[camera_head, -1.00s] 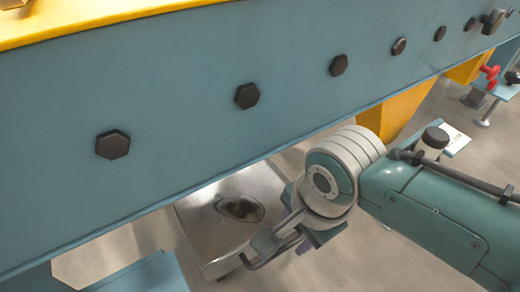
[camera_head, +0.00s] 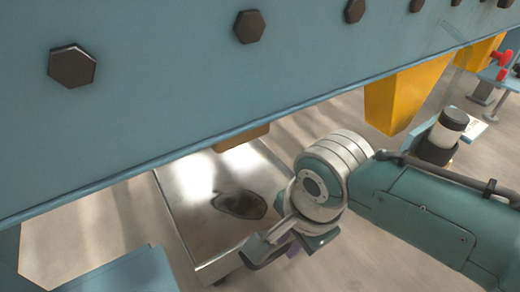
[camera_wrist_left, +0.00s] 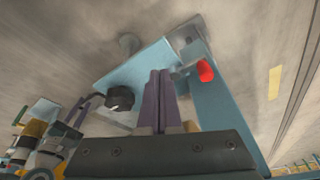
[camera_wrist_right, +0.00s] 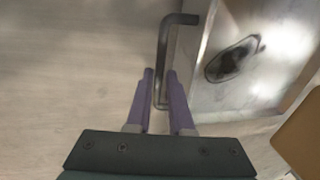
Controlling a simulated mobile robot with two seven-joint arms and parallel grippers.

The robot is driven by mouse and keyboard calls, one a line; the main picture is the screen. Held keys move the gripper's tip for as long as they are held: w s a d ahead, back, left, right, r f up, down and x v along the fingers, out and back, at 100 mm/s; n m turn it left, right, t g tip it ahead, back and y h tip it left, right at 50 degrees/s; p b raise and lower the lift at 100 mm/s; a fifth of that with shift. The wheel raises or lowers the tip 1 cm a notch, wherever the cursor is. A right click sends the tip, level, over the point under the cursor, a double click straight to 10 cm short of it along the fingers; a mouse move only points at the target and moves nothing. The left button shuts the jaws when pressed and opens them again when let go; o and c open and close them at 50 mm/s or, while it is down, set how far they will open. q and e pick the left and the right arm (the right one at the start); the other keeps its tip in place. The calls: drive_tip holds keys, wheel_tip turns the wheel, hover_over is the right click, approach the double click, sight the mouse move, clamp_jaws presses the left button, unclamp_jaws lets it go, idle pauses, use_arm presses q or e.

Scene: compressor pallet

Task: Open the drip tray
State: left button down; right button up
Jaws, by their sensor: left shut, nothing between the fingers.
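The drip tray (camera_head: 190,185) is a shallow metal tray with a dark, oily stain, low down below the teal beam. It also shows at the right in the right wrist view (camera_wrist_right: 212,55). Its dark bar handle (camera_wrist_right: 163,60) sticks out from the tray's side. In the head view my right gripper (camera_head: 275,250) is at the tray's near right edge, with the fingers partly hidden. My left gripper (camera_wrist_left: 159,75) is shut and empty, away from the tray.
The teal beam (camera_head: 190,90) with several dark bolts crosses above the tray and hides its far part. A yellow block (camera_head: 400,95) hangs below it. A teal part with a red knob (camera_wrist_left: 206,70) lies beyond my left fingers. Bare floor shows around the tray.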

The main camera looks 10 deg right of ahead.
clamp_jaws()
idle(1.0)
